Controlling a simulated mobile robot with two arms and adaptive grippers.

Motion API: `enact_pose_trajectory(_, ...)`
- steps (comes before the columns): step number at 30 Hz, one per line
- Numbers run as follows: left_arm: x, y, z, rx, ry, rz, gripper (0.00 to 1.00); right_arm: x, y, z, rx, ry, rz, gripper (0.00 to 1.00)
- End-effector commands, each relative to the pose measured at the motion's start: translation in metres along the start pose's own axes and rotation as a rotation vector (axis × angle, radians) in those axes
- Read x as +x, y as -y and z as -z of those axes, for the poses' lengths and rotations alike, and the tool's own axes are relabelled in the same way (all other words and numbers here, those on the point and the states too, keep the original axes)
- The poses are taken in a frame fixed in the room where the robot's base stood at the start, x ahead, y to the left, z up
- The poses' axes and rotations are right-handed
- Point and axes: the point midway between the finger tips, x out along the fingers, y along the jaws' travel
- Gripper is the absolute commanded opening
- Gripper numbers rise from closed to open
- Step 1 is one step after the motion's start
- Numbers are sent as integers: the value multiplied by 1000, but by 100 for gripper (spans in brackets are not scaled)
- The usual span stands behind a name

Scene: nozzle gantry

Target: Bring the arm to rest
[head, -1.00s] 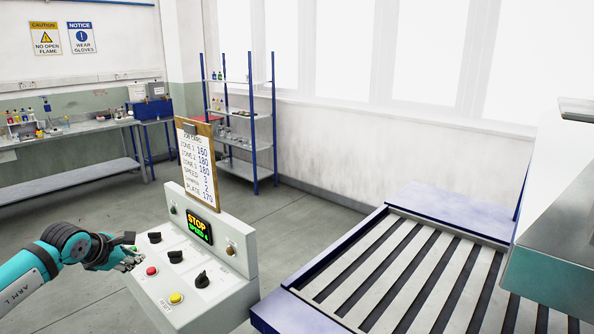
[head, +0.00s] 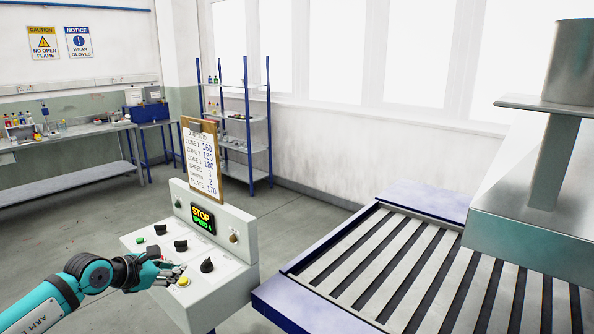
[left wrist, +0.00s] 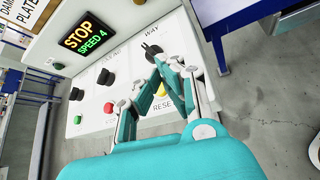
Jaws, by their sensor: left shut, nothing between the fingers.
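My left gripper (head: 174,273) is shut and empty at the front of the control box (head: 240,276). In the left wrist view my left gripper (left wrist: 150,85) points at the sloped panel, with the black knob (left wrist: 153,49) just beyond the fingers. The yellow button (left wrist: 161,90) shows between the fingers, and the red button (left wrist: 108,108) is left of them. Whether the fingers touch the panel, I cannot tell. The display (head: 202,217) reads STOP, SPEED 4. My right gripper is out of view.
A clipboard (head: 201,160) with printed settings stands above the control box. A slatted conveyor bed (head: 375,262) lies to the right, with a grey metal housing (head: 540,222) over it. A workbench (head: 60,132) and blue-post shelves (head: 233,140) stand far back. Floor between is clear.

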Motion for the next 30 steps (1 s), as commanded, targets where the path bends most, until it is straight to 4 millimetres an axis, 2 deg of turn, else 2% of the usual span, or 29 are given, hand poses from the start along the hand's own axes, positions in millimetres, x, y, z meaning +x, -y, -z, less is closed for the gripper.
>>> enact_pose_trajectory(1,6,19,-8,-37,51,30,0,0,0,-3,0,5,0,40)
enact_pose_trajectory(5,17,70,-42,-194,229,116,0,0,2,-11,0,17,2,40)
enact_pose_trajectory(7,18,106,-66,-349,364,178,0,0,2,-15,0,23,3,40)
enact_pose_trajectory(9,8,142,-94,-611,541,250,0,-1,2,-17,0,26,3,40)
enact_pose_trajectory(10,0,152,-104,-746,616,271,0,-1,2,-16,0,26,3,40)
enact_pose_trajectory(12,-18,159,-112,-1080,761,291,0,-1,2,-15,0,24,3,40)
enact_pose_trajectory(13,-26,159,-109,-1233,812,287,0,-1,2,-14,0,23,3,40)
enact_pose_trajectory(14,-33,157,-102,-1388,855,274,0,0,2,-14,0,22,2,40)
enact_pose_trajectory(16,-46,153,-70,-1763,922,209,0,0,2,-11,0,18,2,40)
enact_pose_trajectory(17,-50,153,-50,-1925,937,162,0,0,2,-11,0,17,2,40)
enact_pose_trajectory(19,-59,161,3,-2281,937,24,0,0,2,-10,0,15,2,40)
enact_pose_trajectory(21,-68,178,53,-2565,899,-132,0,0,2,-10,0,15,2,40)
enact_pose_trajectory(24,-83,215,113,-2880,802,-374,0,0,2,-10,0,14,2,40)
enact_pose_trajectory(26,-92,238,139,-3012,737,-505,0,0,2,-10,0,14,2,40)
enact_pose_trajectory(27,-99,252,152,2946,-662,558,0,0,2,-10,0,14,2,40)
enact_pose_trajectory(30,-114,283,178,2807,-515,666,0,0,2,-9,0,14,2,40)
